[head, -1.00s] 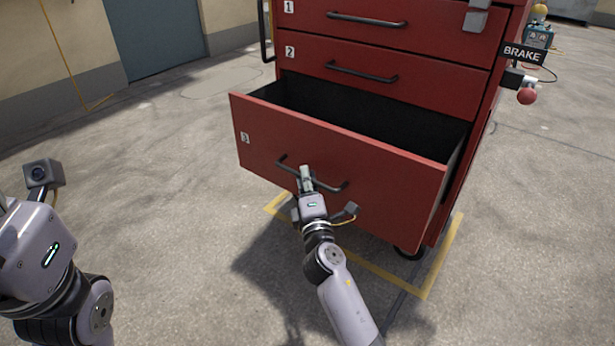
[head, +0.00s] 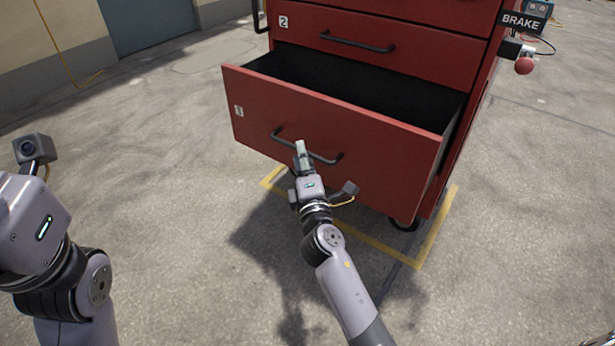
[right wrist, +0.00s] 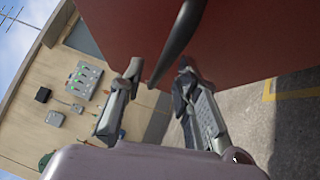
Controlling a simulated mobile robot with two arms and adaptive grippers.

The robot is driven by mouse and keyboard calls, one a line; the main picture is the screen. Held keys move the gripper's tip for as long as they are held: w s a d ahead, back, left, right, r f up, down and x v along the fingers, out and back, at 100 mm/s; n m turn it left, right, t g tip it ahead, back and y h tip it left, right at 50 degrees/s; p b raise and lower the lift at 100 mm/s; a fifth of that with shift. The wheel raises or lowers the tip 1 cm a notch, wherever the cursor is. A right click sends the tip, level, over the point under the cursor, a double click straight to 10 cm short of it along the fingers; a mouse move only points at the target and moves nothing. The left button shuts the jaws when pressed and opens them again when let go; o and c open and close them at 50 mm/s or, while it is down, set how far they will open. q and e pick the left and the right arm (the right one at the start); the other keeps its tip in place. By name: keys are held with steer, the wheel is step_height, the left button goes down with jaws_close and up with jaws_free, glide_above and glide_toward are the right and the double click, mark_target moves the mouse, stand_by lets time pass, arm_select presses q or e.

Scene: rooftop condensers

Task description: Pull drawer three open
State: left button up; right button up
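Drawer three (head: 330,140) is the red lower drawer of the red cabinet. It stands well out from the cabinet, and its dark, empty-looking inside shows. Its black bar handle (head: 325,159) is on the front panel; it also shows in the right wrist view (right wrist: 178,38). My right gripper (head: 301,150) is at the handle. In the right wrist view its two fingers (right wrist: 160,66) are apart, with the bar between their tips and gaps seen on both sides. My left wrist is at the left edge of the head view; its fingers are out of frame.
Drawer two (head: 400,45) above is shut. A BRAKE sign (head: 522,22) and a red knob (head: 524,66) stick out at the cabinet's right. A yellow floor line (head: 436,228) marks the ground around the cabinet. Concrete to the left is clear.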

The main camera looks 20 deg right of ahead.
steer(key=s+a+f, duration=0.1)
steer(key=s, duration=0.8)
steer(key=shift+s+f, duration=0.15)
steer(key=shift+s, duration=0.2)
